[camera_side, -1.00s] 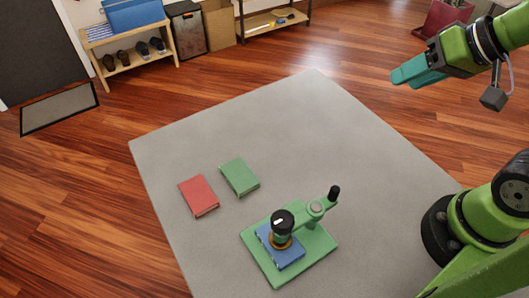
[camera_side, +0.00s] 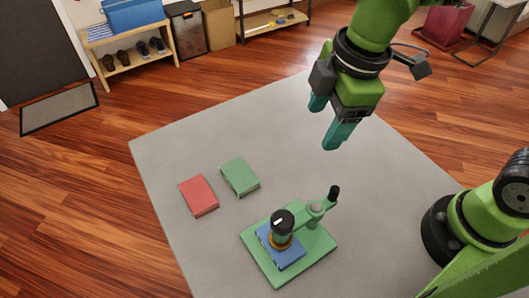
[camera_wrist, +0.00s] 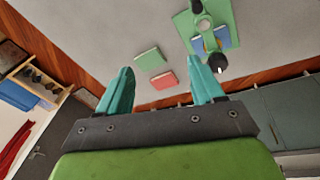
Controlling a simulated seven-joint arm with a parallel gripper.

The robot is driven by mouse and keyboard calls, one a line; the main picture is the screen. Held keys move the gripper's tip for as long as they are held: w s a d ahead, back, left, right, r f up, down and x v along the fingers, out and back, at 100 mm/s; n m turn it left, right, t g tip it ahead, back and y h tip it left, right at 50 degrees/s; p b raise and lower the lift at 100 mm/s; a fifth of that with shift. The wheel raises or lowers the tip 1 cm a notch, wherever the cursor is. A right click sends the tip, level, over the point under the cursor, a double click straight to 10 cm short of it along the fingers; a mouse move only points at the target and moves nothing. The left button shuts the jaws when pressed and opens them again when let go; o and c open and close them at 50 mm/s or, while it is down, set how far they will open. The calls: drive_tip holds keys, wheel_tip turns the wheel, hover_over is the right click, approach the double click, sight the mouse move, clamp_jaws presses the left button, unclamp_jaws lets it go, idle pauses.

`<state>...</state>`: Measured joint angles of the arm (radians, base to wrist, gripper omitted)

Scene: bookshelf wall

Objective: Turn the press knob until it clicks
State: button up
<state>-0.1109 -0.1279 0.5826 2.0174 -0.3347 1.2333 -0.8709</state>
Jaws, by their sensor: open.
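The press has a green base plate (camera_side: 318,248), a green arm and a black knob (camera_side: 283,221) with a white mark on top. A blue book (camera_side: 284,257) lies on the base under the knob. A small black-tipped handle (camera_side: 334,192) sticks up at the arm's right end. In the wrist view the knob (camera_wrist: 218,62) shows at the upper right, just past one finger's tip, with the blue book (camera_wrist: 221,36) beside it. My gripper (camera_side: 329,124) is open and empty, pointing down, high above the table and behind the press in the side view.
A red book (camera_side: 198,195) and a green book (camera_side: 240,177) lie flat on the grey table (camera_side: 290,120), left of and behind the press. The table around them is clear. A shoe rack (camera_side: 128,55) stands on the floor at the back left.

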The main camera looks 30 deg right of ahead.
drive_tip(key=s+a+r+n+g, duration=0.1)
drive_tip(key=s+a+r+n, duration=0.15)
drive_tip(key=a+n, duration=0.75)
wheel_tip(320, 180, up, 3)
drive_tip(key=n, duration=1.2)
hover_over(282, 218)
wheel_tip(282, 218, down, 16)
drive_tip(key=n, duration=0.1)
drive_tip(key=n+g, duration=0.1)
drive_tip(key=n, duration=0.1)
drive_tip(key=shift+f+h, duration=0.25)
drive_tip(key=shift+h, duration=0.15)
drive_tip(key=c, duration=1.1)
drive_tip(key=shift+m, duration=0.3)
